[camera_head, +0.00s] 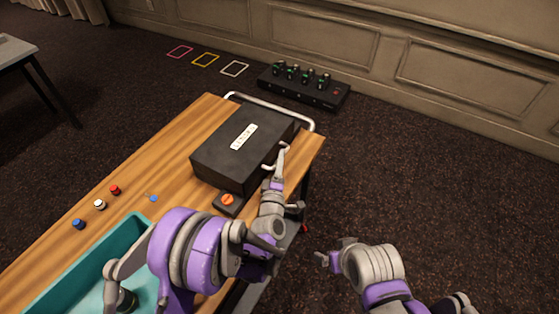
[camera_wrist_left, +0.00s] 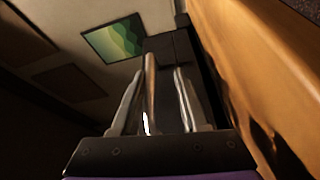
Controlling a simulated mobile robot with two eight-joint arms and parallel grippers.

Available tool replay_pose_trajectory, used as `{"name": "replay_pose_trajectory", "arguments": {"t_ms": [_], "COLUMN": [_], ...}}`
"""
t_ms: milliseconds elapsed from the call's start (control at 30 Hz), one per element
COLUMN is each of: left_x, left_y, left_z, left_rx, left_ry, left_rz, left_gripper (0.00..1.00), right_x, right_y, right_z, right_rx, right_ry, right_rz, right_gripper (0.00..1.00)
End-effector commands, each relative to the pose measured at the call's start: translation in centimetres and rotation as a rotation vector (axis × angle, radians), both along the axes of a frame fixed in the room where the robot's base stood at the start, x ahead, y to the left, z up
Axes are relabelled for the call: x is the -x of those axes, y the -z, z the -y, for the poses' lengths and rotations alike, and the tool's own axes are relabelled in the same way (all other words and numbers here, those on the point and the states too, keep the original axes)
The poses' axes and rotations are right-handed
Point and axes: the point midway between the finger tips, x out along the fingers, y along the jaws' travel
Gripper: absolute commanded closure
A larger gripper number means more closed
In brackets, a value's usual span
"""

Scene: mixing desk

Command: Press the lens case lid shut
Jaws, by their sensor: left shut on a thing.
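The black lens case (camera_head: 232,158) with a white label sits near the far end of the wooden bench. Its lid looks down flat; I cannot make out a gap. My left gripper (camera_head: 278,160) is at the case's right side, shut on a pale metal handle (camera_head: 268,168) there, partly hidden by the fingers. In the left wrist view, a thin bar (camera_wrist_left: 150,88) stands between the two fingers (camera_wrist_left: 158,105). My right gripper (camera_head: 327,258) is off the bench's right side, away from the case; its jaws are too small to judge.
An orange button on a dark base (camera_head: 228,202) sits just in front of the case. A teal tray (camera_head: 75,270) and small red, white and blue knobs (camera_head: 100,203) are nearer on the bench (camera_head: 165,160). A metal rail (camera_head: 270,104) runs behind the case.

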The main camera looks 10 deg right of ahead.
Motion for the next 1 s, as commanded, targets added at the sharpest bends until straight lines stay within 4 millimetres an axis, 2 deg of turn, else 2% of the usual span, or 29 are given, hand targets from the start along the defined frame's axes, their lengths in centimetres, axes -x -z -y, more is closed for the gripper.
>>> {"name": "replay_pose_trajectory", "arguments": {"t_ms": [433,567,667,1000], "left_x": [-0.1,0.5,1.9,8.3], "left_y": [0.0,0.1,0.2,0.6], "left_z": [0.1,-0.1,-0.5,-2.4], "left_rx": [-0.003,-0.002,-0.003,-0.001], "left_ry": [0.002,0.003,0.002,0.002], "left_rz": [-0.002,-0.002,-0.002,0.000], "left_gripper": [0.73,0.73,0.73,0.73], "right_x": [0.0,0.0,0.1,0.4], "right_y": [0.0,0.2,0.6,2.3], "right_z": [0.0,0.0,0.0,0.0], "right_rx": [0.000,0.000,0.000,0.000], "right_ry": [0.000,0.000,0.000,0.000], "right_rz": [0.000,-0.001,-0.002,-0.009], "right_gripper": [0.06,0.06,0.06,0.06]}}
